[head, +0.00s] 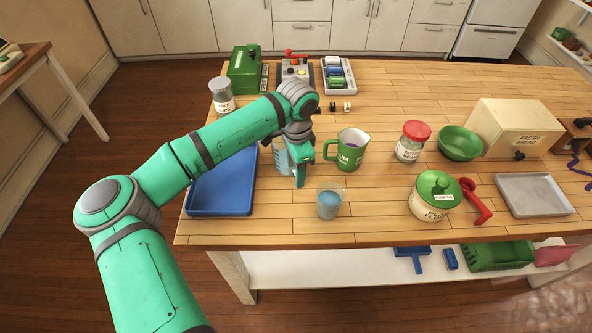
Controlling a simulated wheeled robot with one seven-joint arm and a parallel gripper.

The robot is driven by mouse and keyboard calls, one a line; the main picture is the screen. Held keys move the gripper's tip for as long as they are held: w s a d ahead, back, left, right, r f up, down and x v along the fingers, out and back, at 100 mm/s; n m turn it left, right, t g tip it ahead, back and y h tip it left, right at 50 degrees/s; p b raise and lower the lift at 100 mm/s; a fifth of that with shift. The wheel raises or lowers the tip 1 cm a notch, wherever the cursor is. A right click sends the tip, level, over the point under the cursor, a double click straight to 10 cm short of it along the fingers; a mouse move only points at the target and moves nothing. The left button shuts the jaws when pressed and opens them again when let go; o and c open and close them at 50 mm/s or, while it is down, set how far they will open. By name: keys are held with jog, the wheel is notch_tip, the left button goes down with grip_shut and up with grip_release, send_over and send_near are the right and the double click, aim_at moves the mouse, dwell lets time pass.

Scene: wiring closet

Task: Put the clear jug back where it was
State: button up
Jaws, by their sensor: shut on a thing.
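The clear jug (281,157) is a see-through vessel with a bluish tint, near the middle of the table, close to the right edge of the blue tray. My gripper (298,180) is shut on it from above, and my wrist and fingers hide much of it. It looks roughly upright. I cannot tell whether its base touches the table. A clear glass (329,203) with blue liquid stands in front and to the right, apart from my gripper.
The blue tray (207,210) is empty, under my forearm. A red-lidded jar (411,142), green bowl (461,143) and green-lidded pot (434,196) stand further right. Bare tabletop (380,205) lies right of the glass.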

jog(key=shift+f, duration=0.15)
jog(key=o, duration=1.3)
jog(key=r, duration=1.2)
jog(key=shift+s+d+r, duration=0.1)
jog(key=shift+s+r, duration=0.05)
jog(key=shift+s, duration=0.1)
